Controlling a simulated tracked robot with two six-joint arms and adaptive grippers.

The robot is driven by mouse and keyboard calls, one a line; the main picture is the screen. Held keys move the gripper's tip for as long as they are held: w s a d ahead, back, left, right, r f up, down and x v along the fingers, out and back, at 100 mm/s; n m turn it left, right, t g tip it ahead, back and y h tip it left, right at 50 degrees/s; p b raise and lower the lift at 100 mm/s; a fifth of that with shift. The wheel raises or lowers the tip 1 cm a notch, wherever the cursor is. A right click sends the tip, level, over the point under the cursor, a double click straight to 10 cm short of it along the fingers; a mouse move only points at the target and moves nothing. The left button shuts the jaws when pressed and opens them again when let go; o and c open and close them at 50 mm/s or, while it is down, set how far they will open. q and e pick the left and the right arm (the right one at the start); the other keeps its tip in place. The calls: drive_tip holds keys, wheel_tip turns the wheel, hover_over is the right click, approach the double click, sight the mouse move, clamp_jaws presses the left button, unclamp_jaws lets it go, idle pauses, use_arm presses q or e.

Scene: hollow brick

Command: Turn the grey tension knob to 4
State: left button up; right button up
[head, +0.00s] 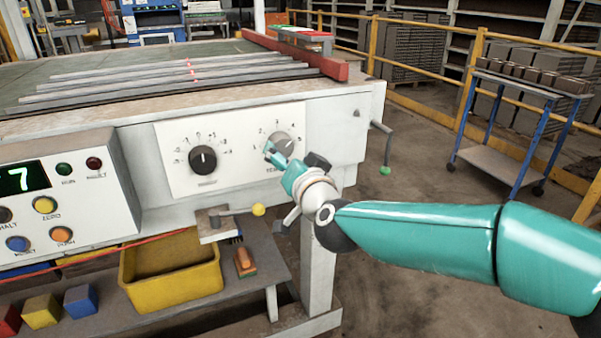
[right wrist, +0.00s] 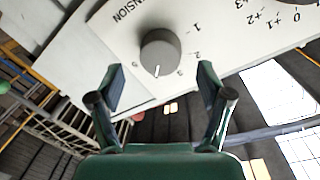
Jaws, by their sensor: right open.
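The grey tension knob (head: 285,142) is on the white panel at the front of the machine, partly covered by my right gripper (head: 277,153) in the head view. In the right wrist view the knob (right wrist: 160,50) is fully seen. Its white mark points down in that view, just past the 3 on the scale; I cannot read a 4 there. My right gripper (right wrist: 159,88) is open and empty, its fingertips short of the knob and to either side of it. My left gripper is not in view.
A black knob (head: 203,159) with its own scale sits left on the same panel. A lever with a yellow ball (head: 258,210) sticks out below. A button box (head: 62,205) showing 7 is at left. A yellow bin (head: 171,273) stands on the lower shelf.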

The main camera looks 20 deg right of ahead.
drive_tip(key=s, duration=0.8)
drive_tip(key=shift+r, duration=0.2)
